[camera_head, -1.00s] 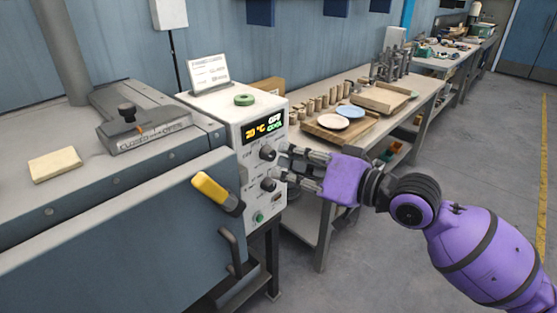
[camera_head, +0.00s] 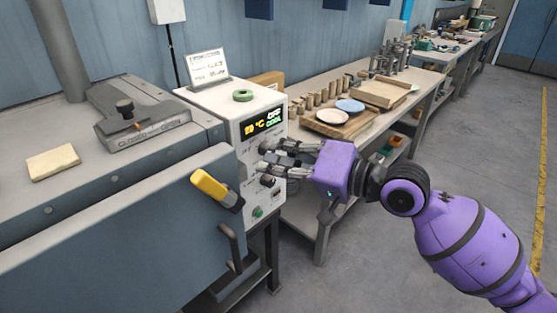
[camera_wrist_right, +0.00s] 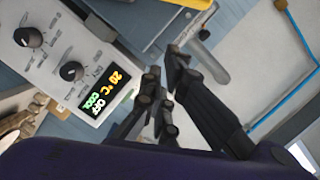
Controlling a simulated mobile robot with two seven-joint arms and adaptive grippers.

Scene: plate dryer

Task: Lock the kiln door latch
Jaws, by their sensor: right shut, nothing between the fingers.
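The kiln door (camera_head: 120,235) is a broad blue-grey panel at the lower left of the head view, apparently closed. Its latch has a yellow grip (camera_head: 209,186) on a dark pivot, angled from upper left to lower right near the door's right end. My right gripper (camera_head: 264,158) is shut and empty. It is in front of the kiln's control box, right of and above the latch, apart from it in the picture. The gripper (camera_wrist_right: 163,78) also shows in the wrist view, beside the control panel. It partly hides the knobs in the head view. My left gripper is not in view.
The white control box (camera_head: 246,110) reads 20 °C, OFF, COOL, with a green ring (camera_head: 242,95) on top. A dark door handle (camera_head: 231,248) sits below the latch. A workbench (camera_head: 425,85) with plates and wooden pieces stands behind. The floor at right is clear.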

